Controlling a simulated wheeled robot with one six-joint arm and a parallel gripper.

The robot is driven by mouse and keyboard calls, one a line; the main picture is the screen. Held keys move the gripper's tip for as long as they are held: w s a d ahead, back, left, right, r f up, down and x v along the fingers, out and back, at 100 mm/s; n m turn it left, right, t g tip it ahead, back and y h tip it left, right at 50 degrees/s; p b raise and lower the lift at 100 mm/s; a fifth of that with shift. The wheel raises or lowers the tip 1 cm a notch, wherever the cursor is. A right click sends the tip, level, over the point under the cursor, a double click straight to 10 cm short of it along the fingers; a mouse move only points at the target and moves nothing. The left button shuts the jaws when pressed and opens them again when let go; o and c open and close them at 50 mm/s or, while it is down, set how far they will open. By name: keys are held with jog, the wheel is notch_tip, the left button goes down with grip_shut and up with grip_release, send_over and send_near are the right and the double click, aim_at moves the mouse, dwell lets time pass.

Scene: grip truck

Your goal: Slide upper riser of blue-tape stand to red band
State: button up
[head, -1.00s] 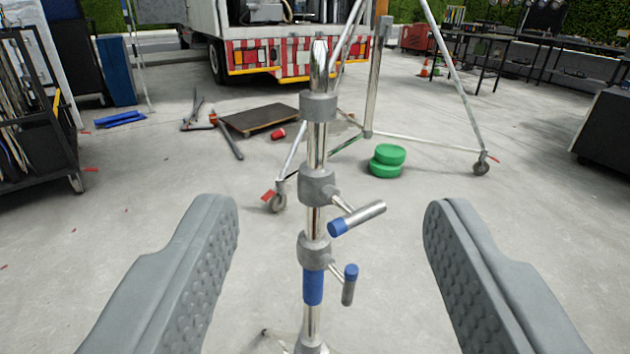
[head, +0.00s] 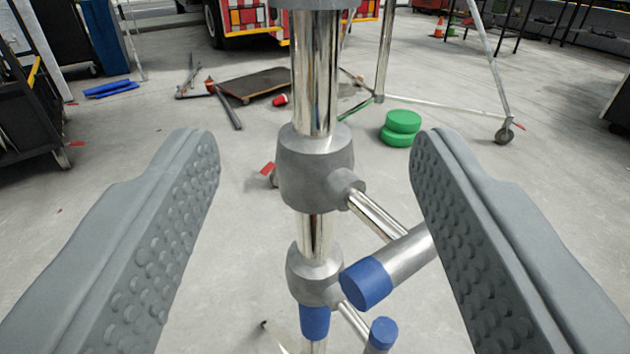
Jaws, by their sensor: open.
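The blue-tape stand (head: 313,75) rises upright in the middle of the head view, a chrome column with grey collars. A lower collar (head: 312,268) has a second blue-ended handle (head: 382,334). Blue tape (head: 315,322) wraps the column just below that lower collar. Another grey collar (head: 317,4) is cut by the top edge. My gripper (head: 312,155) is open, its two studded grey fingers on either side of the column with gaps. The right finger partly hides the upper T-handle. I see no red band on the column.
Green round discs (head: 400,128) lie stacked behind to the right, near a wheeled tripod frame (head: 478,120). A dark board (head: 255,84) and metal bars lie on the floor behind. A black rack (head: 35,130) stands at left. The floor around the stand is mostly clear.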

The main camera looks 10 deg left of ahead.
aim_at(314, 79)
jog(key=shift+w+a, duration=0.2)
jog(key=shift+w, duration=1.5)
jog(key=shift+w+a, duration=0.15)
jog(key=shift+w, duration=1.6)
jog(key=shift+w+a, duration=0.2)
jog(key=shift+w, duration=1.5)
jog(key=shift+c, duration=0.2)
grip_shut()
jog(key=shift+r, duration=0.1)
notch_tip(314, 79, up, 24)
dwell(0.3)
jog(key=shift+o, duration=0.6)
grip_release()
